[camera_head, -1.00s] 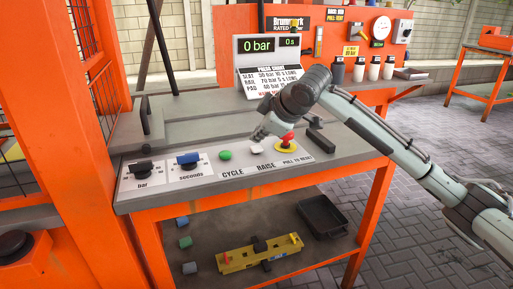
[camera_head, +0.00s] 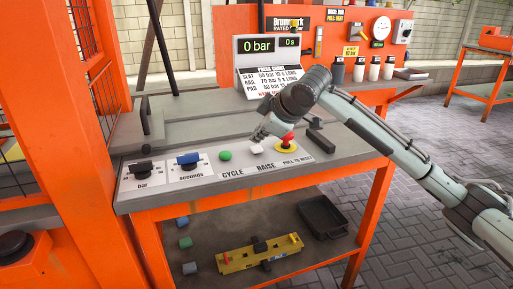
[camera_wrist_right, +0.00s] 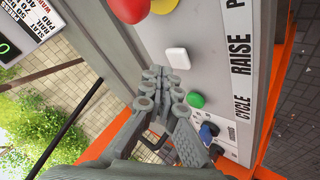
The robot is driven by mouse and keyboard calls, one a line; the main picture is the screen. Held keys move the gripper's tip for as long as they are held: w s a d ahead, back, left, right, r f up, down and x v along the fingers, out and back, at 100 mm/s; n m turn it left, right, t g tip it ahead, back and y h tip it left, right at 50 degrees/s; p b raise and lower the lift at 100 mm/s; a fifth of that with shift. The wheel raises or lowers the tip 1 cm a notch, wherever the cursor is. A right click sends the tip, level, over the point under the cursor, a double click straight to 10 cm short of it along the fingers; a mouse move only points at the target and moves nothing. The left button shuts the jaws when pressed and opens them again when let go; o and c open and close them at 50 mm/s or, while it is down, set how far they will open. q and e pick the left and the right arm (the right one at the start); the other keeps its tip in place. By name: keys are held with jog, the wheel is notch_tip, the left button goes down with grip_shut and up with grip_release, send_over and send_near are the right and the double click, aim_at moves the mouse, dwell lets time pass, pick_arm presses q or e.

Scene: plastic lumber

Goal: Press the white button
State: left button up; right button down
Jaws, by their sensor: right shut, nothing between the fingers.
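The white button (camera_head: 257,149) sits on the sloped grey control panel (camera_head: 240,180) above the word RAISE, between the green button (camera_head: 225,155) and the red knob (camera_head: 288,138). In the right wrist view the white button (camera_wrist_right: 177,58) is uncovered, just beyond my fingertips. My right gripper (camera_head: 261,135) is shut and empty, pointing down at the panel close to the white button. In the right wrist view the closed fingertips (camera_wrist_right: 164,73) appear near it; I cannot tell whether they touch it. My left gripper is not in view.
The red knob on its yellow base and a dark bar handle (camera_head: 320,141) are right of the white button. Blue (camera_head: 188,159) and black (camera_head: 144,167) dials are at the left. The display (camera_head: 267,45) reads 0 bar. An orange post (camera_head: 65,130) stands left.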

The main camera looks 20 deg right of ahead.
jog(key=shift+f, duration=0.1)
jog(key=shift+f+p, duration=0.25)
jog(key=shift+p, duration=0.05)
jog(key=shift+f, duration=0.6)
dwell(0.7)
jog(key=shift+r, duration=0.1)
jog(key=shift+r+p, duration=0.85)
jog(key=shift+p, duration=0.55)
